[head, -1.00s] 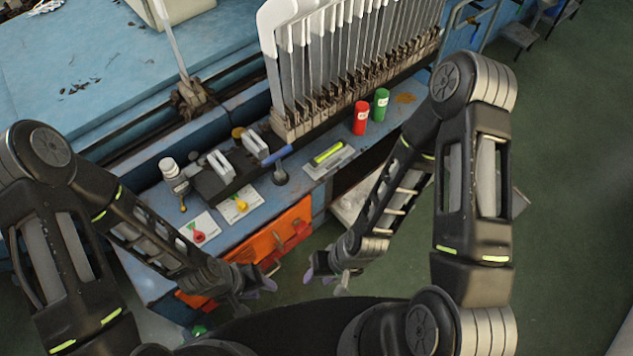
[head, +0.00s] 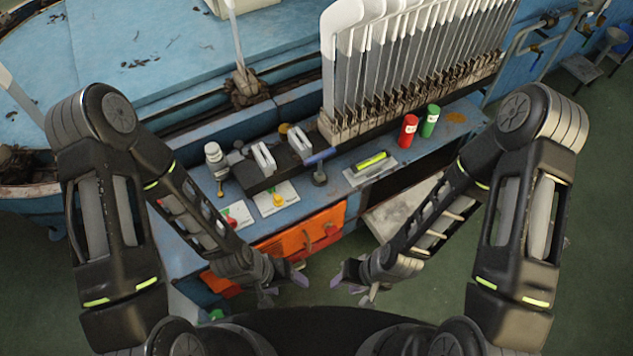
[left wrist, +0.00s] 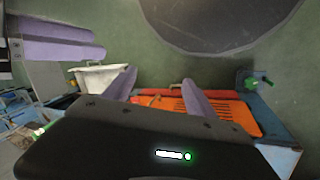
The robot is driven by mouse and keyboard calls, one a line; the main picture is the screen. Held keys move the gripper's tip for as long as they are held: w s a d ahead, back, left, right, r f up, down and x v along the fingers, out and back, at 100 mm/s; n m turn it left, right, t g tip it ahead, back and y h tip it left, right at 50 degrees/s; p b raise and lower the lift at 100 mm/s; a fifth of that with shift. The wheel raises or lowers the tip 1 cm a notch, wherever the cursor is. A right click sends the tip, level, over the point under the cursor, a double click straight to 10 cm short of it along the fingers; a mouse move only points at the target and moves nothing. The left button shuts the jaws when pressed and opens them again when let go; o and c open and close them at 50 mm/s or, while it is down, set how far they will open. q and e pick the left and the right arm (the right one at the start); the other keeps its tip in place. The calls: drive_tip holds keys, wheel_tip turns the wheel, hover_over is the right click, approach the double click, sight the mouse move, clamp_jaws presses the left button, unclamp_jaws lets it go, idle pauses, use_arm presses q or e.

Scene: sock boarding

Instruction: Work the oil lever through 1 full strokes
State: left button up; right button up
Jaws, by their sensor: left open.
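A lever with a blue handle (head: 319,157), which I take to be the oil lever, stands on the blue bench just right of a dark block. Its handle tilts up to the right above a dark round base (head: 320,178). My left gripper (head: 284,287) is open and empty, in front of the bench and well below the lever. It shows in the left wrist view (left wrist: 160,88) with its purple fingers apart. My right gripper (head: 352,290) is also empty with its fingers apart, to the right of the left one. Neither touches the lever.
An orange panel (head: 295,243) is on the bench front. A red can (head: 408,131) and a green can (head: 430,121) stand right of the lever. A row of white-topped boards (head: 400,65) rises behind. A red knob and a yellow knob (head: 277,199) sit left.

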use_arm(q)
clamp_jaws()
idle(0.5)
idle(1.0)
